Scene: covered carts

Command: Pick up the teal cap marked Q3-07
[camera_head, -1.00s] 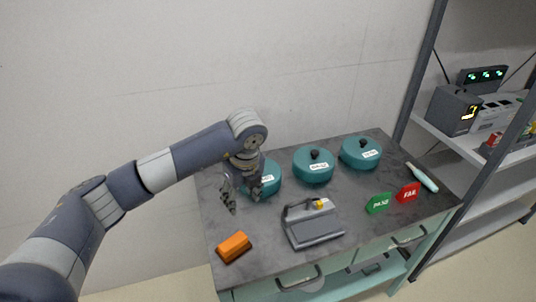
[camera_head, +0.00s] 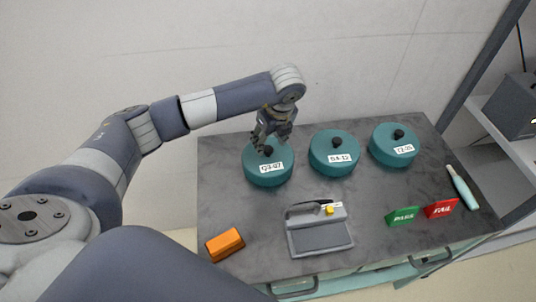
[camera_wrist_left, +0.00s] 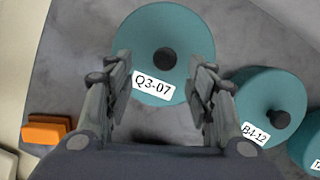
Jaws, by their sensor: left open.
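The teal cap marked Q3-07 (camera_head: 268,173) sits at the left of a row of three on the grey cart top. It is round with a black knob and a white label. It also shows in the left wrist view (camera_wrist_left: 186,32), label readable, between and beyond the fingers. My left gripper (camera_head: 270,142) is open and empty, just above and behind this cap, by its knob. In the left wrist view the fingers (camera_wrist_left: 164,85) are spread on either side of the label. Whether they touch the cap I cannot tell. My right gripper is not in view.
Two similar teal caps, B4-12 (camera_head: 333,157) and another (camera_head: 393,148), stand to the right. An orange block (camera_head: 225,244), a grey device (camera_head: 320,240), a green PASS sign (camera_head: 403,216), a red FAIL sign (camera_head: 441,208) and a pale bottle (camera_head: 462,188) lie nearer. Shelving (camera_head: 500,130) stands right.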

